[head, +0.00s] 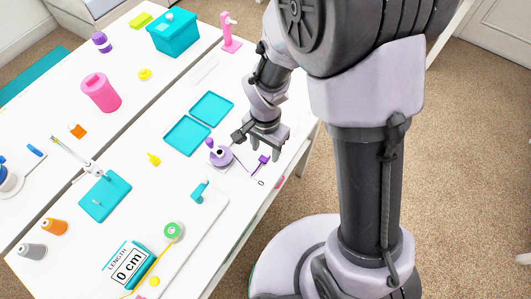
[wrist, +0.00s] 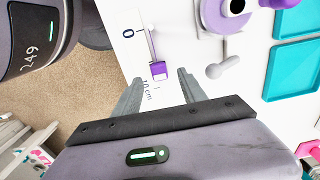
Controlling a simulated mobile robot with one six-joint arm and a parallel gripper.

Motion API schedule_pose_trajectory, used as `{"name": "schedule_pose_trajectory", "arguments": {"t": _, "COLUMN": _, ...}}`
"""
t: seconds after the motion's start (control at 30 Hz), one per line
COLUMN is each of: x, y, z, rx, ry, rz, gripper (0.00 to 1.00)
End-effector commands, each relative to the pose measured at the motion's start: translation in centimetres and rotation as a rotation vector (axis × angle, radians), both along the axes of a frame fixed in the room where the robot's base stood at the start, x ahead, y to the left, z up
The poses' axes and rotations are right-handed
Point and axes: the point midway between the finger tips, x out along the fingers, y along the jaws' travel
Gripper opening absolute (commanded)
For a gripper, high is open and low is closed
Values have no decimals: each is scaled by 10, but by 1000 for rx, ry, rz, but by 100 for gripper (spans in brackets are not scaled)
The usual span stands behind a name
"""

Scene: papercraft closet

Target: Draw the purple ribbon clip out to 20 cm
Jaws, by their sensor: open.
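The purple ribbon clip (wrist: 159,71) shows in the wrist view on the white surface, beside printed marks reading 0 and 10 cm. A thin strip runs up from it. The clip (head: 263,159) also shows in the head view, just below my gripper (head: 267,137). The purple ribbon spool (head: 219,156) stands left of the clip, and its edge shows at the top of the wrist view (wrist: 228,14). In the wrist view my gripper (wrist: 159,80) is open, with the clip between its fingertips in the picture. I cannot tell whether they touch it.
Teal trays (head: 187,136) lie behind the spool. A teal holder (head: 200,191) stands in front, and a length display (head: 128,265) reads 0 cm beside a green spool (head: 173,232). The table's edge and carpeted floor lie to the right of the clip.

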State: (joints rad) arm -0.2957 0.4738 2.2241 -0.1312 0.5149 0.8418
Motion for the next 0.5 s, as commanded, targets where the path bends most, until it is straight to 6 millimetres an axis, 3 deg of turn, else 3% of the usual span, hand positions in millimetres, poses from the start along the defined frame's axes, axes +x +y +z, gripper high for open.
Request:
{"name": "schedule_pose_trajectory", "arguments": {"t": 0.13, "x": 0, "y": 0, "z": -19, "rx": -1, "ry": 1, "rz": -1, "gripper": 49}}
{"name": "schedule_pose_trajectory", "arguments": {"t": 0.43, "x": 0, "y": 0, "z": -21, "rx": 0, "ry": -1, "rz": -1, "gripper": 49}}
{"name": "schedule_pose_trajectory", "arguments": {"t": 0.5, "x": 0, "y": 0, "z": -21, "rx": 1, "ry": -1, "rz": 0, "gripper": 37}}
